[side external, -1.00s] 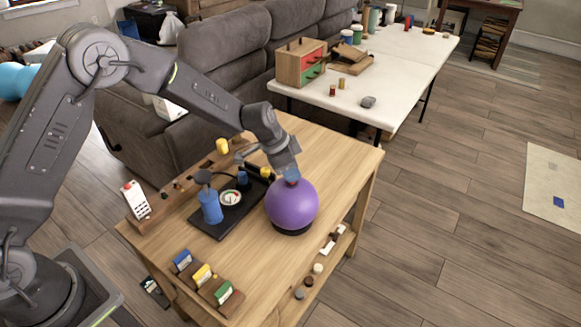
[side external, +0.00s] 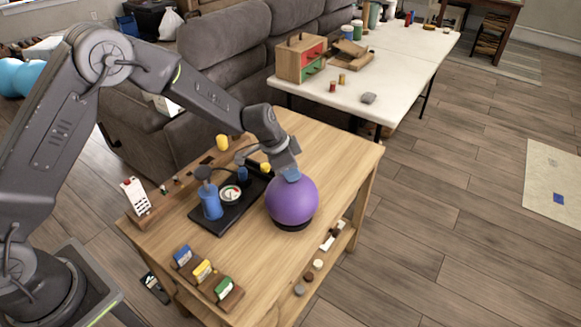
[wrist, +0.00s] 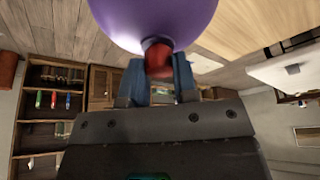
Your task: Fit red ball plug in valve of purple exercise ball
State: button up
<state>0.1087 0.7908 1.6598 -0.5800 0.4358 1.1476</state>
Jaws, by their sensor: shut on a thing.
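The purple exercise ball (side external: 292,204) rests on a dark ring base on the wooden table. My gripper (side external: 290,175) is at the upper part of the ball, pointing down at it. In the wrist view my gripper's blue fingers (wrist: 159,80) are shut on the red ball plug (wrist: 158,60). The plug's tip meets the surface of the purple ball (wrist: 155,18) in that view. The valve is hidden, so I cannot tell how deep the plug sits. In the side view the plug is hidden by the fingers.
A black tray (side external: 224,222) with a blue pump (side external: 211,203) and a round gauge (side external: 230,194) lies left of the ball. Blue, yellow and green blocks (side external: 203,271) stand at the front edge. A white table (side external: 407,75) with a small cabinet (side external: 300,58) stands behind.

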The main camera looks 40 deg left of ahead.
jog(key=shift+f, duration=0.3)
jog(key=o, duration=0.9)
jog(key=v, duration=1.4)
jog(key=s+a+r+n+t+y, duration=0.15)
jog(key=s+r+n, duration=0.25)
jog(key=s+r, duration=0.85)
jog(key=s+a+n, duration=0.1)
jog(key=s, duration=0.4)
jog(key=s+a+n+y, duration=0.1)
jog(key=s+n, duration=0.1)
jog(key=s, duration=0.4)
jog(key=s+a+f+n, duration=0.1)
jog(key=s, duration=0.4)
jog(key=shift+s+a+n+t+y, duration=0.25)
jog(key=shift+a+n+t+y, duration=0.05)
jog(key=shift+a+t+y, duration=0.05)
